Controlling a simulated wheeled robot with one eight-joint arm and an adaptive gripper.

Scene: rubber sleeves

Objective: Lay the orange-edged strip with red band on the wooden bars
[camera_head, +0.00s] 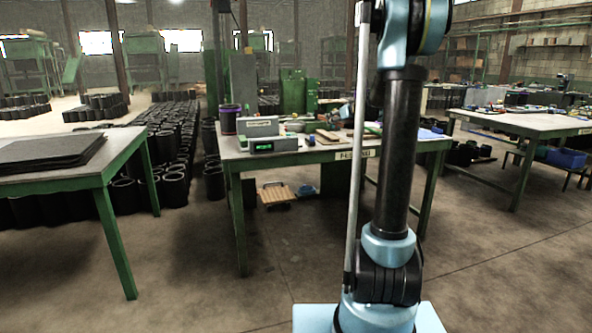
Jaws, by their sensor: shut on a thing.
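My gripper is out of view; my arm rises in front and leaves the top of the picture. I cannot make out an orange-edged strip with a red band anywhere. A small slatted wooden piece (276,194) lies low under the middle table, near the floor. It may be the wooden bars, but it is too small to be sure.
The green-legged middle table (300,157) carries a scale with a green display (274,146), a purple-rimmed black sleeve (229,119) and small clutter. A left table (55,184) bears dark sheets (48,150). A right table (525,122) holds several items. Open floor lies between the tables.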

